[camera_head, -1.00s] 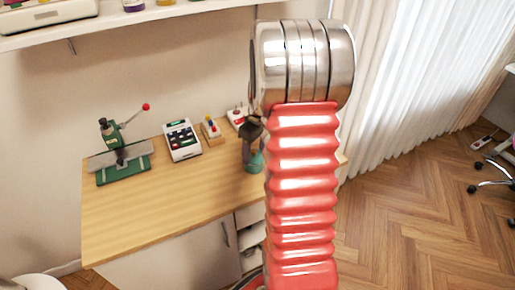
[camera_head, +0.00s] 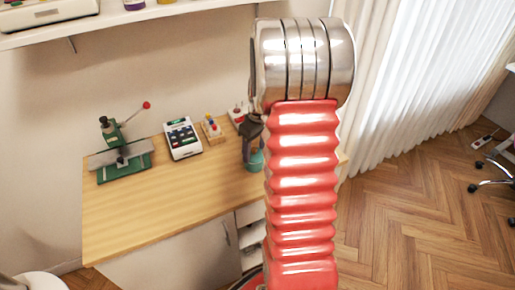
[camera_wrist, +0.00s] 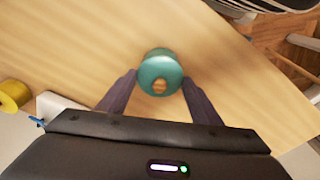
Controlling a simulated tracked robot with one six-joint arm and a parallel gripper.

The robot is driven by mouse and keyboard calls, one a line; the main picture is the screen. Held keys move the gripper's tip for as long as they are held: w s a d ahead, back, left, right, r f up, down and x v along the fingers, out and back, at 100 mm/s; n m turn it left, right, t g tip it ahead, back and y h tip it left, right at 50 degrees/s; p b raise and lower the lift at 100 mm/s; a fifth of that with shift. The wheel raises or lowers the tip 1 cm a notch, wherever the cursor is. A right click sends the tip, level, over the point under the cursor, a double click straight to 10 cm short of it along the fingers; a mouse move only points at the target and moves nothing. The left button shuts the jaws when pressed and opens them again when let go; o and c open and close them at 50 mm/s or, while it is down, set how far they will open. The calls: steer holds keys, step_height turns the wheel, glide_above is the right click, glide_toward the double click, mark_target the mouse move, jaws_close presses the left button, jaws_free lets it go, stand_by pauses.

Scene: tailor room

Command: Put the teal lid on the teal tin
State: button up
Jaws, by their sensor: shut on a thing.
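A round teal piece (camera_wrist: 158,66) with a small tan round spot in its middle sits between the fingertips of my gripper (camera_wrist: 160,78) in the wrist view. My gripper is shut on this piece, which I take to be the teal lid. A darker teal band shows at its far edge; I cannot tell whether that is the tin under it. In the head view my dark gripper (camera_head: 250,143) is over the right part of the table, with teal (camera_head: 257,161) at its fingers. My arm hides part of this spot. Lid and tin cannot be told apart there.
The wooden table (camera_head: 165,205) is clear in its middle and front. A green press with a red-knobbed lever (camera_head: 123,165), a keypad device (camera_head: 183,140) and a small rack with coloured pieces (camera_head: 212,131) stand along its back. A yellow spool (camera_wrist: 13,95) shows in the wrist view.

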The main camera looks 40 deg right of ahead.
steer(key=shift+f, duration=0.55)
stand_by(0.6)
steer(key=o, duration=0.7)
steer(key=shift+o, duration=0.2)
steer(key=shift+r, duration=0.1)
steer(key=shift+r, duration=1.4)
step_height(320, 180, up, 8)
steer(key=s, duration=0.1)
steer(key=shift+d, duration=0.1)
stand_by(0.5)
